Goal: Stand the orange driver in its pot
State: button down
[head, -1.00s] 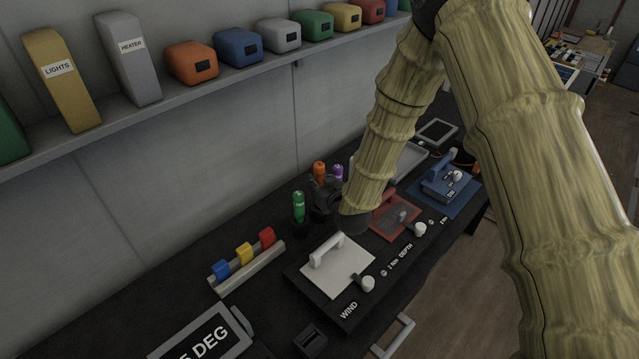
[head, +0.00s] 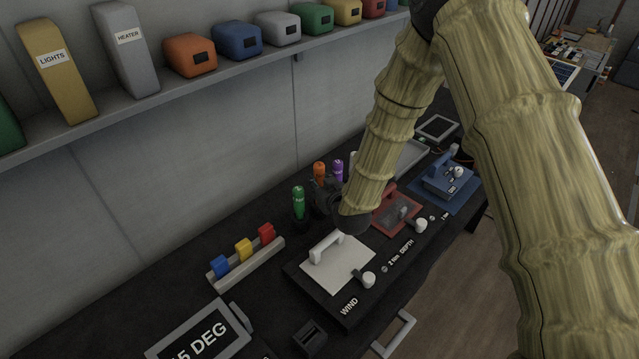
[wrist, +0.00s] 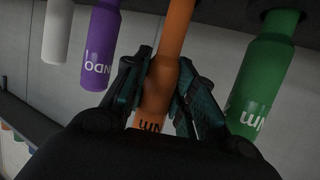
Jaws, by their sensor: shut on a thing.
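The orange driver (wrist: 160,82) is between the two fingers of my gripper (wrist: 157,88) in the wrist view, and the fingers are shut on it. Its orange top (head: 319,169) shows in the head view behind the dark gripper body (head: 328,196). A green driver (head: 299,202) and a purple driver (head: 337,170) stand on either side of it. They also show in the wrist view, the green one (wrist: 262,75) at the right and the purple one (wrist: 101,48) at the left. The pot and the orange driver's lower end are hidden from the head view by my gripper.
A white driver (wrist: 57,30) is beyond the purple one. A white plate with a handle (head: 338,264) and a red plate (head: 397,211) lie in front on the black bench. A rack of coloured blocks (head: 246,262) sits left. A shelf (head: 180,90) runs above.

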jog(key=c, duration=1.1)
grip_release()
jog(key=v, duration=1.2)
